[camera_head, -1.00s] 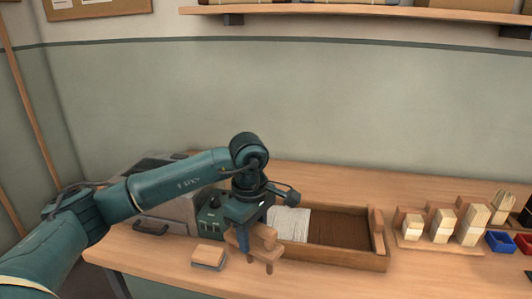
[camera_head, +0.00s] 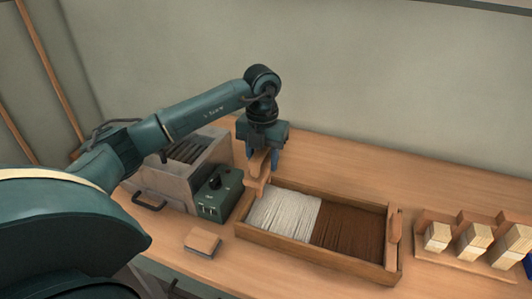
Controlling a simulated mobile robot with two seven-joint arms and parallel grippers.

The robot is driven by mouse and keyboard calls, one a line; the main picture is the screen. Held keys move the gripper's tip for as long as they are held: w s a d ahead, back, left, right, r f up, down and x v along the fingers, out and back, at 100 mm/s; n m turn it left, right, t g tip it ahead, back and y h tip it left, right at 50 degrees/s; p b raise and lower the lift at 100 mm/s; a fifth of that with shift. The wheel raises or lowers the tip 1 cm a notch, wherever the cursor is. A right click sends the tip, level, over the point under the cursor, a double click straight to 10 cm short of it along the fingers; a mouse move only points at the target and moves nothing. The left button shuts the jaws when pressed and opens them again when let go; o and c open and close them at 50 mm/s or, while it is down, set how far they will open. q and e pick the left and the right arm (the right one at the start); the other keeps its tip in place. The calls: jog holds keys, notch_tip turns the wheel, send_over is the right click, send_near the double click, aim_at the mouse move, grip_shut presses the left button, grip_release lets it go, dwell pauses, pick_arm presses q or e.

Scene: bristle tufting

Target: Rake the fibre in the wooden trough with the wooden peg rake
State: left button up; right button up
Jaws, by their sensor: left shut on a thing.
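The wooden trough (camera_head: 318,259) lies on the bench. It holds white fibre (camera_head: 284,212) on its left side and brown fibre (camera_head: 349,231) on its right. My left gripper (camera_head: 262,163) points down at the trough's back left corner, shut on the wooden peg rake (camera_head: 257,184). The rake is partly hidden by the gripper fingers. Its lower end is by the left edge of the white fibre; I cannot tell if it touches. My right gripper is not in view.
A grey metal box (camera_head: 182,175) with a handle and a green control box (camera_head: 217,195) stand left of the trough. A small wood-topped block (camera_head: 202,242) lies in front. A wooden rack with several pale brush blocks (camera_head: 474,240) stands at right. Bench behind the trough is clear.

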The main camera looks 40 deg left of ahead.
aim_at(263, 170)
pick_arm(q)
jog(key=shift+f+b, duration=0.3)
jog(key=shift+f, duration=0.35)
notch_tip(263, 170, down, 3)
jog(key=shift+r+b, duration=0.2)
jog(key=shift+b, duration=0.8)
jog(key=shift+f+b, duration=0.35)
jog(key=shift+f, duration=0.05)
notch_tip(263, 170, down, 6)
jog(key=b, duration=0.4)
jog(key=shift+f, duration=0.4)
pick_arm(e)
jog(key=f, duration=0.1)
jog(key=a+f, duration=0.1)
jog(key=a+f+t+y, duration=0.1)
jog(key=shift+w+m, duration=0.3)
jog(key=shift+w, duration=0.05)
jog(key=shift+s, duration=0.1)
